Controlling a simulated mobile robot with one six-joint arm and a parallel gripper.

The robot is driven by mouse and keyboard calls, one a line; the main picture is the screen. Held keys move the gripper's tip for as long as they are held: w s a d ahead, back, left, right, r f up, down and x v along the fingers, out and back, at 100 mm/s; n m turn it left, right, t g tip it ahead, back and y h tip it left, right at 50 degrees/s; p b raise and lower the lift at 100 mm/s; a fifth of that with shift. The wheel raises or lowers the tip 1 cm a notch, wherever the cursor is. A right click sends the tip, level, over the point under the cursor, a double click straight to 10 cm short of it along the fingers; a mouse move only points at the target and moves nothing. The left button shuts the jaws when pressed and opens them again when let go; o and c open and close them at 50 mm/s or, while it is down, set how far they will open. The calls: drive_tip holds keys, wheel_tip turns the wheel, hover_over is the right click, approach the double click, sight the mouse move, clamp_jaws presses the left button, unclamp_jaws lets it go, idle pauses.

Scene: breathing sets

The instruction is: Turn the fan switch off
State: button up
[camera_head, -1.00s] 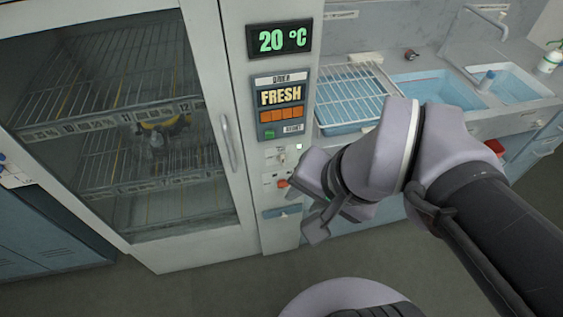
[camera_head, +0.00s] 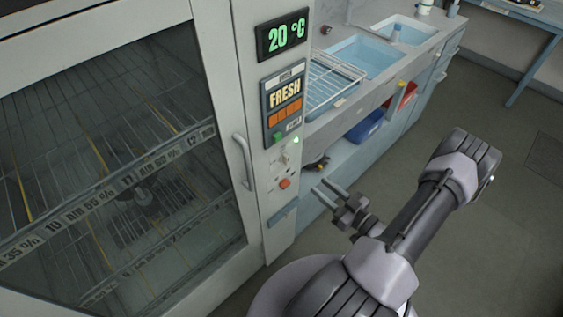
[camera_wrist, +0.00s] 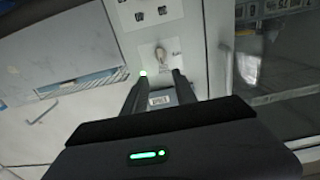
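A small pale toggle switch (camera_head: 284,157) sits on the narrow control column of the drying cabinet, below the orange-lit FRESH display; I take it to be the fan switch. It also shows in the wrist view (camera_wrist: 160,53), on a white plate just beyond and between my fingers. I cannot tell which way its lever is set. A green lamp (camera_head: 296,140) beside it is lit, also in the wrist view (camera_wrist: 142,73). My gripper (camera_head: 322,186) is open and empty, right of and below the switch, apart from the column. Its two fingers (camera_wrist: 156,82) point towards the panel.
A red button (camera_head: 285,183) sits below the switch. The glass cabinet door (camera_head: 110,170) with its handle (camera_head: 243,160) is to the left. A sink counter (camera_head: 375,85) with red and blue bins below stands behind. Floor at right is clear.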

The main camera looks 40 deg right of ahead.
sight(288, 161)
drive_tip(key=w, duration=0.4)
drive_tip(key=w+a+b, duration=0.1)
drive_tip(key=w, duration=0.4)
drive_tip(key=w+b, duration=0.1)
drive_tip(key=w, duration=0.4)
drive_tip(key=shift+w+a, duration=0.15)
drive_tip(key=shift+w, duration=0.1)
clamp_jaws()
